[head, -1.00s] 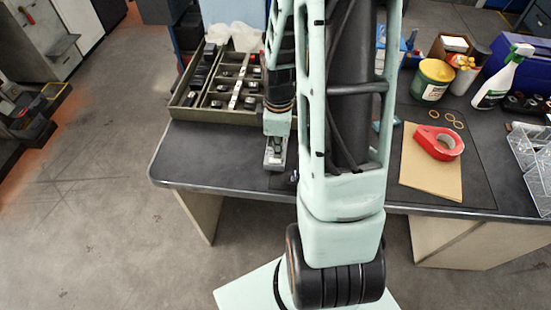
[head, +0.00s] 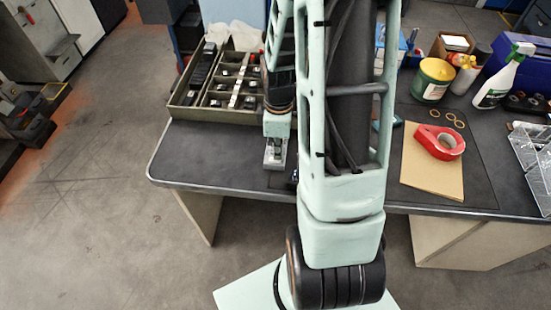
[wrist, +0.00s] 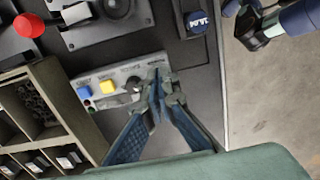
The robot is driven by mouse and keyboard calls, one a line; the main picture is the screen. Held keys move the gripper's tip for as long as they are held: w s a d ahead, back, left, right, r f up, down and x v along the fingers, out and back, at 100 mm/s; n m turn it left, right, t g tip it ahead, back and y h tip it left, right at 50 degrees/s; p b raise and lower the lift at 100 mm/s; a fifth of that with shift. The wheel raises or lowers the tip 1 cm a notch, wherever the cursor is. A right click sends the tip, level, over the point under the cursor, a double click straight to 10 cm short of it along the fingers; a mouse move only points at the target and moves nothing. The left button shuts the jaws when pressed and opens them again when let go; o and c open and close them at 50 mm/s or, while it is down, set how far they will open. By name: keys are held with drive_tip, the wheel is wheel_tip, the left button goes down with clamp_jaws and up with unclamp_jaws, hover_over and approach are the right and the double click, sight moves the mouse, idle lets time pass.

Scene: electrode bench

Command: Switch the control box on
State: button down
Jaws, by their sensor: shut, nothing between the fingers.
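The control box is a narrow light-grey panel on the dark bench, seen in the wrist view (wrist: 109,92) with a blue button (wrist: 84,92), a yellow button (wrist: 107,87) and a black knob (wrist: 133,84) in a row. My gripper (wrist: 158,82) is shut and empty over the panel's right end, just right of the black knob. Its fingers hide that end, so any switch there and its position cannot be made out. Contact with the panel cannot be told. In the head view, a small grey shape below my wrist appears to be the box with the fingertips, near the bench's front edge.
A divided crate (head: 172,112) stands left of my wrist. Red tape (head: 452,143) and brown card (head: 428,186) lie to the right.

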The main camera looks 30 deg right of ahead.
drive_tip(key=shift+f+b, duration=0.45)
drive_tip(key=shift+f, duration=0.2)
drive_tip(key=shift+r, duration=0.15)
drive_tip(key=shift+r+p, duration=2.95)
drive_tip(key=shift+r, duration=0.5)
